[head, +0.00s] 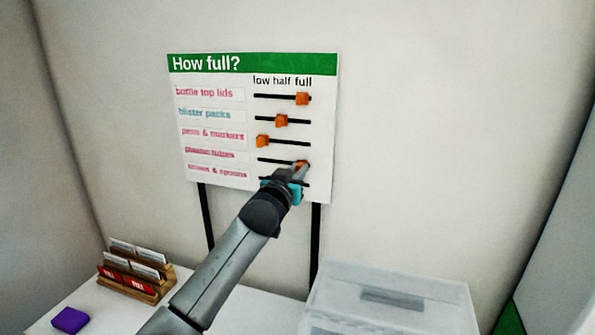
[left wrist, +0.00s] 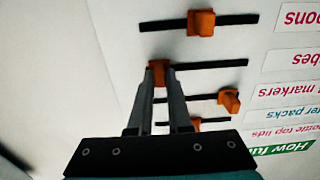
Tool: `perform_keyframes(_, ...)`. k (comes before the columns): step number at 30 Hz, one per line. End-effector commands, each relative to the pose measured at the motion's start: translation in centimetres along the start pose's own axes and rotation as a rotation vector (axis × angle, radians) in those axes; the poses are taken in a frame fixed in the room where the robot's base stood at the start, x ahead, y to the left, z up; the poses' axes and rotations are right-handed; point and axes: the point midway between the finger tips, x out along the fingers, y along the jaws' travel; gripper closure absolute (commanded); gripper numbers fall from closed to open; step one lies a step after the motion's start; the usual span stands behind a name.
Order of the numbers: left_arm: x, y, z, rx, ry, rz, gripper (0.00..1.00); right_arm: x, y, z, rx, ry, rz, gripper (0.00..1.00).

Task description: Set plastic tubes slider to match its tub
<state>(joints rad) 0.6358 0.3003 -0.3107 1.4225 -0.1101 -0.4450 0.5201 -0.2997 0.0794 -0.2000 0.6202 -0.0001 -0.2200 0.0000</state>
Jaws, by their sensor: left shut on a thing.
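The plastic tubes row (head: 209,153) is fourth down. Its orange knob (head: 302,163) stands near the right, full end of its track. In the left wrist view, which is upside down, this knob (left wrist: 158,72) is between the fingertips near the track's left end. My left gripper (head: 299,170) is shut on it. The gripper hides the lowest row's knob in the head view, but that knob (left wrist: 201,22) shows near mid-track in the left wrist view. My right gripper is out of view.
Other knobs: bottle top lids (head: 302,98) near full, blister packs (head: 281,120) at half, pens and markers (head: 262,141) at low. A translucent lidded tub (head: 390,285) stands below right; its contents cannot be seen. A wooden card rack (head: 140,290) and purple block (head: 70,320) are at lower left.

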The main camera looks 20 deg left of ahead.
Motion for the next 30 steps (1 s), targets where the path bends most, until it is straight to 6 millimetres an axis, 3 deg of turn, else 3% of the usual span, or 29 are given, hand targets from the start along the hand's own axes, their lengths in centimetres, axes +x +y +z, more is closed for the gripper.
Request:
perform_keyframes(7, 0.0, -0.5, 0.1, 0.001, -0.003, -0.001, 1.00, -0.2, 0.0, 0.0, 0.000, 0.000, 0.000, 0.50)
perform_keyframes(16, 0.0, -4.8, 0.0, 0.001, -0.004, -0.002, 1.00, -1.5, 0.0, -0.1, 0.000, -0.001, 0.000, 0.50)
perform_keyframes(25, 0.0, -5.0, 0.1, 0.000, -0.001, -0.001, 1.00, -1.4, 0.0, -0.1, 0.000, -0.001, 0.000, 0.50)
perform_keyframes(26, 0.0, -5.0, 0.1, 0.000, -0.001, -0.001, 0.82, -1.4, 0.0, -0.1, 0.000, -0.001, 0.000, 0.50)
perform_keyframes(30, 0.0, -5.0, 0.1, 0.000, -0.001, -0.001, 0.66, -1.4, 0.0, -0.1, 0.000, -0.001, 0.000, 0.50)
